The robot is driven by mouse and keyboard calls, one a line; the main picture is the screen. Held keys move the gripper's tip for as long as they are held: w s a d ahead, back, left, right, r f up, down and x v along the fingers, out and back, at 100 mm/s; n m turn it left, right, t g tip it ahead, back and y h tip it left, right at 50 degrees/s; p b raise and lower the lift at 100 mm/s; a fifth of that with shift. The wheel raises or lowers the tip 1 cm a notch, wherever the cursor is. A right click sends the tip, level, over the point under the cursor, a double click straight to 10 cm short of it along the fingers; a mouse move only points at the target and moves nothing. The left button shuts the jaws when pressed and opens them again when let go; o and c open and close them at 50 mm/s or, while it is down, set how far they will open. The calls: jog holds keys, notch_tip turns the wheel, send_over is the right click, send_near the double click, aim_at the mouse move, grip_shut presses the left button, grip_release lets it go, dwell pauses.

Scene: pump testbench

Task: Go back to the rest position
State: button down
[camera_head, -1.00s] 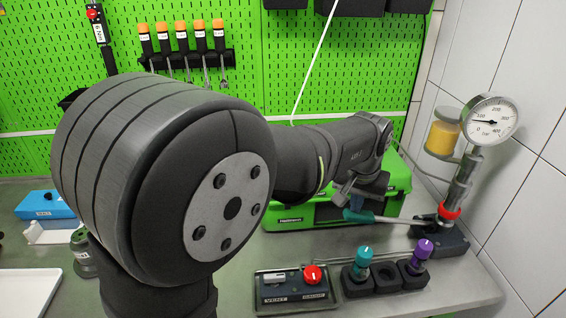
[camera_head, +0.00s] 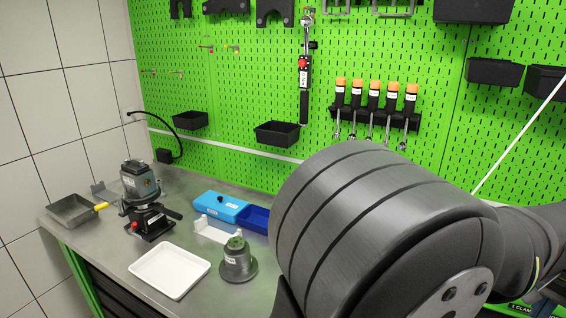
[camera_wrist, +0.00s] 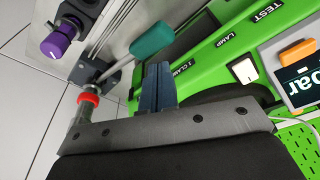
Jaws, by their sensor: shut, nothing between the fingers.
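My gripper (camera_wrist: 158,88) shows in the wrist view as two blue-grey fingers held together with nothing between them. It points at the green case (camera_wrist: 200,52), with the teal lever handle (camera_wrist: 153,46) just beside its tips. I cannot tell whether the fingers touch the handle. In the head view my forearm and large elbow joint fill the right side, and the gripper is outside the picture.
The wrist view also shows a purple knob (camera_wrist: 55,46), a red ring (camera_wrist: 88,98) and a display unit (camera_wrist: 298,80). In the head view, a white tray (camera_head: 170,270), a grey-green flanged part (camera_head: 237,262), a blue box (camera_head: 221,207) and a pump (camera_head: 140,187) stand on the bench.

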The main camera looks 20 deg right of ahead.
jog(key=shift+f, duration=2.05)
jog(key=w+a+r+n+t, duration=0.1)
jog(key=w+a+n, duration=0.1)
jog(key=w+a, duration=0.45)
jog(key=w+a+r+n, duration=0.1)
jog(key=w+a, duration=0.3)
jog(key=a, duration=0.6)
jog(key=w+a+r+n+t, duration=0.1)
jog(key=w+a+n, duration=0.1)
jog(key=w+a, duration=0.5)
jog(key=s+a+f+n, duration=0.1)
jog(key=a+f, duration=0.2)
jog(key=a, duration=0.4)
jog(key=s+a+f+n+t, duration=0.1)
jog(key=s+a+f+n, duration=0.1)
jog(key=a, duration=0.6)
jog(key=s+a+f+n+t, duration=0.1)
jog(key=a+f, duration=0.3)
jog(key=a, duration=0.4)
jog(key=shift+s+n, duration=0.5)
jog(key=shift+n, duration=0.1)
jog(key=shift+d, duration=0.1)
